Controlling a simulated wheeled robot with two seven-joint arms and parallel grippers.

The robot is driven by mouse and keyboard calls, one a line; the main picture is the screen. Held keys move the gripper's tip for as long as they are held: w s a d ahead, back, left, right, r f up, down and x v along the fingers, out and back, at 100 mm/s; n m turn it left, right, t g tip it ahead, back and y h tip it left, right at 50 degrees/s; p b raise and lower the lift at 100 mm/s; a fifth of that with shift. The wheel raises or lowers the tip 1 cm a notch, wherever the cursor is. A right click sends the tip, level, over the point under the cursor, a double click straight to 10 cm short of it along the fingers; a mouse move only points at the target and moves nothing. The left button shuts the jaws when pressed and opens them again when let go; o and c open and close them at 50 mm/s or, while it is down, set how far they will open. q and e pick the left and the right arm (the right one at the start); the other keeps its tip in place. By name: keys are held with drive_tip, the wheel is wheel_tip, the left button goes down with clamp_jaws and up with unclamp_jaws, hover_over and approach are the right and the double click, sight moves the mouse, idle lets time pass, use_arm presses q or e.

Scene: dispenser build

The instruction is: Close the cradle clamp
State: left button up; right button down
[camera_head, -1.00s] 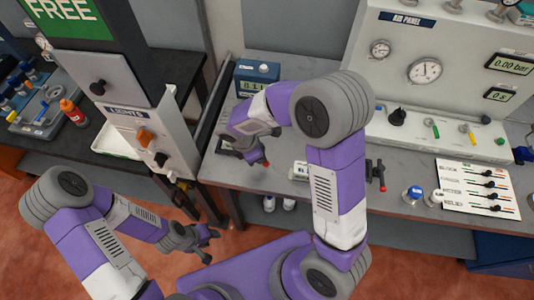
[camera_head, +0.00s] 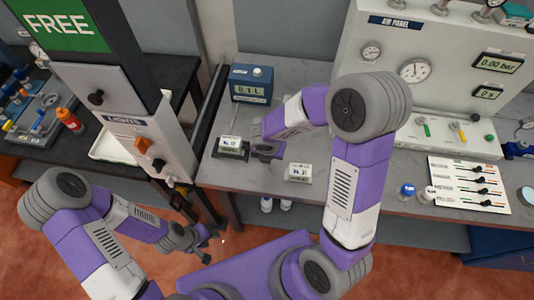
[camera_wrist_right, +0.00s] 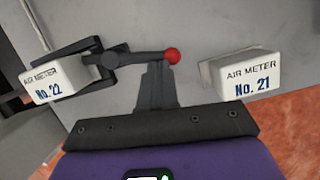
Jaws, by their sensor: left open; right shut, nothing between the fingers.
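The cradle clamp (camera_wrist_right: 92,50) is a dark frame around the white air meter No. 22 (camera_wrist_right: 50,84), at the left in the right wrist view. Its dark lever (camera_wrist_right: 135,58) reaches right and ends in a red ball (camera_wrist_right: 172,56). My right gripper (camera_wrist_right: 155,80) is shut and empty, its fingertips close to the lever; I cannot tell if they touch. In the head view, meter No. 22 (camera_head: 232,144) sits on the bench left of my right gripper (camera_head: 264,150). There the red ball is not visible. My left gripper (camera_head: 202,240) is open and empty, low and away from the bench.
Air meter No. 21 (camera_head: 298,173) stands right of my right gripper. A blue display box (camera_head: 251,85) stands behind. The lights post (camera_head: 150,145) is to the left. The air panel (camera_head: 435,75) is at the back right. Small bottles (camera_head: 407,191) stand near the front edge.

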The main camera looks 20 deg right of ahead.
drive_tip(key=shift+w+d, duration=0.25)
drive_tip(key=shift+d, duration=0.2)
idle(0.6)
drive_tip(key=shift+s+a+r, duration=0.25)
drive_tip(key=shift+s+a, duration=0.9)
drive_tip(key=p+v, duration=0.3)
drive_tip(key=v, duration=0.7)
drive_tip(key=shift+s+a, duration=0.2)
drive_tip(key=shift+s, duration=0.2)
drive_tip(key=shift+r, duration=0.1)
